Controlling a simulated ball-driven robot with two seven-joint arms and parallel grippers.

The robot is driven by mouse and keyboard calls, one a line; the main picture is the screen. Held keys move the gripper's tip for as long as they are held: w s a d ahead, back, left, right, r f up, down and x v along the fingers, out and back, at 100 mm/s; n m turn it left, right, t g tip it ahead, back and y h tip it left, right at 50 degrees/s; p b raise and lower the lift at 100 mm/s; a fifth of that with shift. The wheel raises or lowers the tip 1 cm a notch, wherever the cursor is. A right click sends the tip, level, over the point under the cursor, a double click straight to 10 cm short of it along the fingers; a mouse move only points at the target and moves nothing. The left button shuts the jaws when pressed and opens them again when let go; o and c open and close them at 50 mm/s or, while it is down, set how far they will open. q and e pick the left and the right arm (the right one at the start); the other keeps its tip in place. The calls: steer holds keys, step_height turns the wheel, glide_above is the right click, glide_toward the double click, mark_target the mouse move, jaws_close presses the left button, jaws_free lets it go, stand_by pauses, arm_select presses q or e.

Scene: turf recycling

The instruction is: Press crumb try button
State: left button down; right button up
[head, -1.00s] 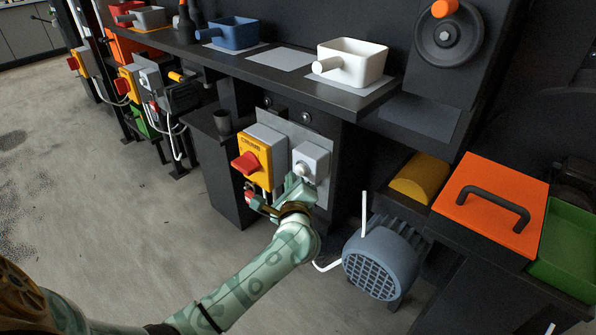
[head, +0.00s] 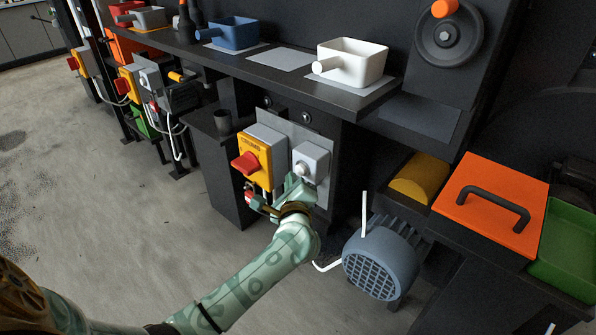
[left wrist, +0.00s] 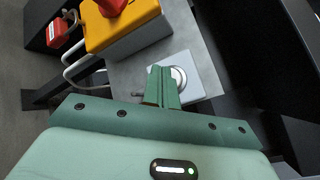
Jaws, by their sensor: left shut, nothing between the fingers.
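A grey box with a round white button (head: 302,169) is mounted on a grey panel under the dark shelf. The button also shows in the left wrist view (left wrist: 179,76), partly hidden behind my fingers. My left gripper (head: 292,182) is shut and empty, with its fingertips just in front of the button and slightly below it in the head view. In the left wrist view my closed green fingers (left wrist: 161,84) overlap the button's left side. I cannot tell whether they touch it. My right gripper is not in view.
A yellow box with a red rotary switch (head: 246,164) sits just left of the button box. A grey motor (head: 379,262) stands at lower right. An orange lid with a black handle (head: 490,205) and a white scoop (head: 352,64) are nearby. Open floor lies left.

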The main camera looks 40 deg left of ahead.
arm_select(q)
steer(key=shift+w+b, duration=0.3)
steer(key=shift+w, duration=0.15)
steer(key=shift+w, duration=0.3)
stand_by(0.5)
steer(key=shift+s, duration=0.8)
steer(key=s+p, duration=0.1)
steer(key=s, duration=0.5)
steer(key=shift+a+p, duration=0.25)
steer(key=shift+p, duration=0.15)
